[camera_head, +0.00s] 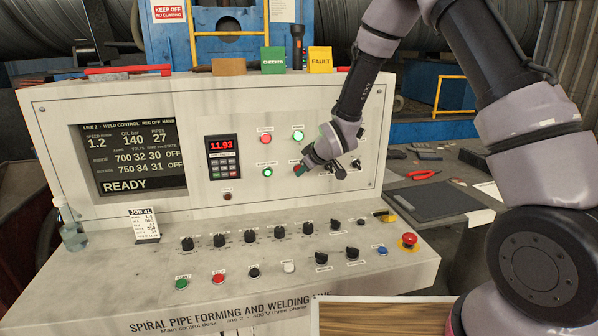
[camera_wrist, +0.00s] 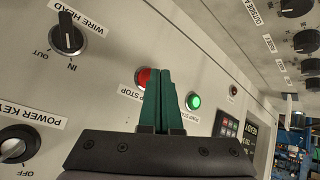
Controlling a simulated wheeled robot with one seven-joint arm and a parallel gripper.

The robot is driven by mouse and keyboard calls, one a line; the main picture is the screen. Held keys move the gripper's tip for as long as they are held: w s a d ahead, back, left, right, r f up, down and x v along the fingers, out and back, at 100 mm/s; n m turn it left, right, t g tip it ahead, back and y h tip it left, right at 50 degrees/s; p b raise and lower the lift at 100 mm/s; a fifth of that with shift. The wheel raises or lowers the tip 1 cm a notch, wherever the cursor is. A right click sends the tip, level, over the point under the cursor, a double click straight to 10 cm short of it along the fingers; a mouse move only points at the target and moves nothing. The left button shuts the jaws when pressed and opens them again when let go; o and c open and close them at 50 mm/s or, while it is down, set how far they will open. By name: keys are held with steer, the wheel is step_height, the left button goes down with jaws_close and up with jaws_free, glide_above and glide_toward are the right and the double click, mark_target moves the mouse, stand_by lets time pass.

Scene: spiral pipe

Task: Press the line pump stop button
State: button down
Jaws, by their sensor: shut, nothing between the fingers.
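The red button (camera_wrist: 143,77) is on the upright panel face in the wrist view, partly hidden behind my fingers. Its label shows only "P STOP". My gripper (camera_wrist: 160,72) has its green fingers closed together, with the tips overlapping the red button's right side. I cannot tell if they touch it. In the head view my gripper (camera_head: 301,171) is at the panel, right of a green button (camera_head: 267,172), and mostly covers the red button. That green button glows in the wrist view (camera_wrist: 193,101), with a start label beside it.
Another red button (camera_head: 266,139) and a lit green button (camera_head: 298,136) sit above. A wire head knob (camera_wrist: 68,36) and a power key switch (camera_wrist: 15,148) are near my gripper. A red emergency mushroom button (camera_head: 408,240) is on the sloped desk, with several knobs.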

steer(key=shift+w+a, duration=0.1)
steer(key=shift+w, duration=0.25)
stand_by(0.7)
steer(key=shift+s+d, duration=0.25)
steer(key=shift+s, duration=0.5)
steer(key=shift+s+d, duration=0.25)
steer(key=shift+s, duration=0.55)
steer(key=shift+s+d, duration=0.2)
steer(key=shift+s, duration=0.6)
steer(key=shift+s+d, duration=0.25)
steer(key=shift+s, duration=0.55)
steer(key=shift+r, duration=0.1)
